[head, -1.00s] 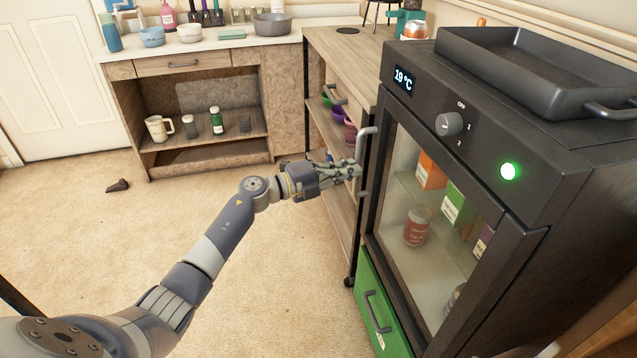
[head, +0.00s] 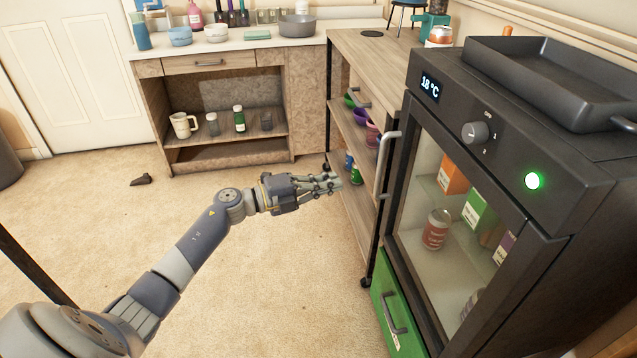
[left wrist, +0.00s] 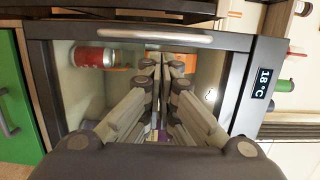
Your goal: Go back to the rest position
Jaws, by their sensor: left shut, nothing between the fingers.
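My left gripper (head: 329,183) is shut and empty in the head view. It hangs in the air over the carpet, left of the black mini fridge (head: 574,195) and clear of its grey door handle (head: 388,163). The glass door stands closed. The left wrist view shows my left gripper (left wrist: 162,62) with its fingertips together, facing the door and its handle (left wrist: 155,36). A red and white can (left wrist: 90,57) shows behind the glass there. My right gripper is not in view.
A wooden shelf unit (head: 352,235) with small jars and bowls stands beside the fridge. A green drawer (head: 386,310) sits below the fridge. A counter (head: 215,52) runs along the back. A dark object (head: 140,180) lies on the carpet (head: 110,235), which is mostly clear.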

